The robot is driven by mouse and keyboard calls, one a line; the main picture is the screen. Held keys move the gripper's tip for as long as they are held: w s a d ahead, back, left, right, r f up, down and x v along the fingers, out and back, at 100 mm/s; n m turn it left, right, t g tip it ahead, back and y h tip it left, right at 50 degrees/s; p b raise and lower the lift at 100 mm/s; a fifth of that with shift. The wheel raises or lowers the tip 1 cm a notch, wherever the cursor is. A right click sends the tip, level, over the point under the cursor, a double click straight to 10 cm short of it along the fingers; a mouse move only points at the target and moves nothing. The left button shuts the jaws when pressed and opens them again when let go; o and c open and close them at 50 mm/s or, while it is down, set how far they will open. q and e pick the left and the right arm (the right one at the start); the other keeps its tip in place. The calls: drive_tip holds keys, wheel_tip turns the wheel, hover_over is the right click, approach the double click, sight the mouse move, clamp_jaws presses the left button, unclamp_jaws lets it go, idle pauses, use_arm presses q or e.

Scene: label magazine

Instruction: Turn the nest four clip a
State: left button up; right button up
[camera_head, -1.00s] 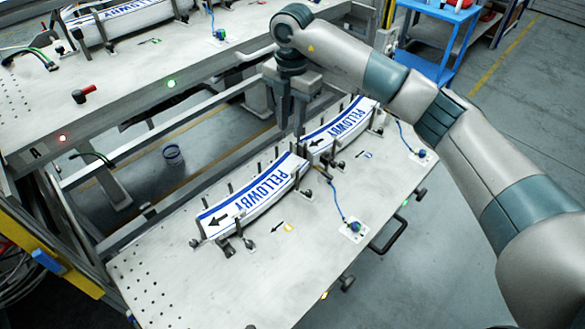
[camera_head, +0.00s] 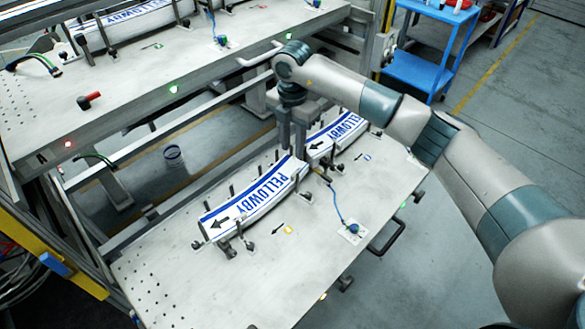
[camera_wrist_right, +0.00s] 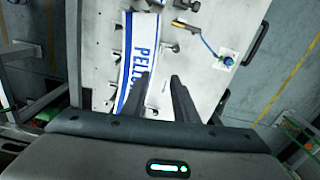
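Two white label stacks with blue PELLOWBY print lie on the lower shelf: a near one (camera_head: 252,200) and a far one (camera_head: 338,133). Each sits in a nest of thin upright posts with small dark clips along its edges, such as this clip (camera_head: 249,246) by the near stack. I cannot tell which clip is nest four clip a. My right gripper (camera_head: 292,148) points down at the junction of the two stacks and hides part of it. In the right wrist view its fingers (camera_wrist_right: 164,88) are apart, with nothing visible between them. My left gripper is not in view.
The upper shelf (camera_head: 130,95) carries more label stacks, a red-handled part (camera_head: 88,101) and glowing indicator lights. A blue-cabled sensor (camera_head: 351,229) stands on the lower shelf (camera_head: 190,290). A dark handle (camera_head: 388,236) sticks out of its front edge. A blue cart (camera_head: 425,72) stands behind.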

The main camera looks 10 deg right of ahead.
sight(292, 175)
wheel_tip(292, 175, down, 10)
drive_tip(key=p, duration=0.3)
drive_tip(key=shift+r, duration=0.1)
drive_tip(key=shift+f+p, duration=0.35)
drive_tip(key=shift+f, duration=0.45)
clamp_jaws()
